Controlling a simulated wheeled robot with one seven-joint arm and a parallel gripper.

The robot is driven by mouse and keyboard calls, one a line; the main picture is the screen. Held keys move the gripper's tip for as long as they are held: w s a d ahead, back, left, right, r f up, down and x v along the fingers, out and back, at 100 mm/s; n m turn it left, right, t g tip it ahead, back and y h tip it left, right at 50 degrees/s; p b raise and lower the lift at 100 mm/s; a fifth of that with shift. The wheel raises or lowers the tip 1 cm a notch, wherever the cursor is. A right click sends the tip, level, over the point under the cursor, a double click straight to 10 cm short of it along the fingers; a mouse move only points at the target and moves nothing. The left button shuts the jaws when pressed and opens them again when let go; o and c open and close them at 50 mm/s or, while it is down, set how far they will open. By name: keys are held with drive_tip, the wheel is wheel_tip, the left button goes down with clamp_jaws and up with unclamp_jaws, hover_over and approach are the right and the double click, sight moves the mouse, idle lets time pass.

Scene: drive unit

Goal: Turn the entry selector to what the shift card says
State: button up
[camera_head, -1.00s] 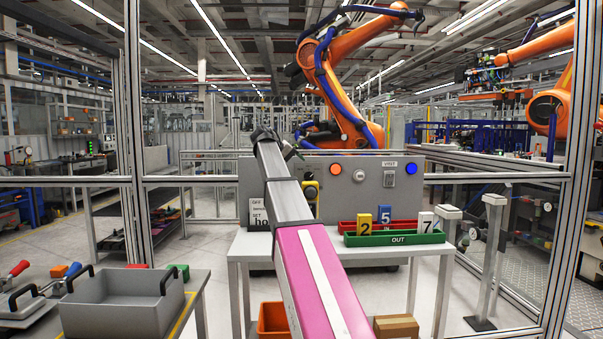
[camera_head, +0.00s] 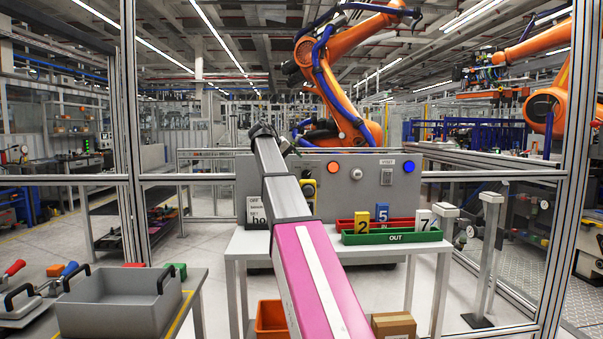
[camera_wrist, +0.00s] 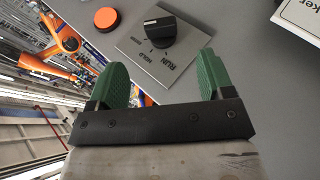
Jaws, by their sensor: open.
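In the wrist view, the entry selector is a black knob (camera_wrist: 170,38) on a light grey plate (camera_wrist: 130,48) lettered RUN and HOLD. A white mark is at the knob's left end; I cannot tell which position it selects. My gripper (camera_wrist: 163,62) is open, its green fingers apart, below the knob in the picture with nothing between them. I see no contact.
The grey panel (camera_head: 248,180) carries an orange button (camera_head: 333,168) and a blue button (camera_head: 409,167). A green OUT tray (camera_head: 393,237) with number blocks is on the white table. A grey bin (camera_head: 118,305) is at left. Fence posts stand either side.

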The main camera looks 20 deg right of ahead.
sight(305, 174)
drive_tip(key=x, duration=0.8)
drive_tip(key=shift+w+d+f, duration=0.1)
drive_tip(key=shift+d+f, duration=0.15)
drive_tip(key=shift+f, duration=0.05)
drive_tip(key=c, duration=0.9)
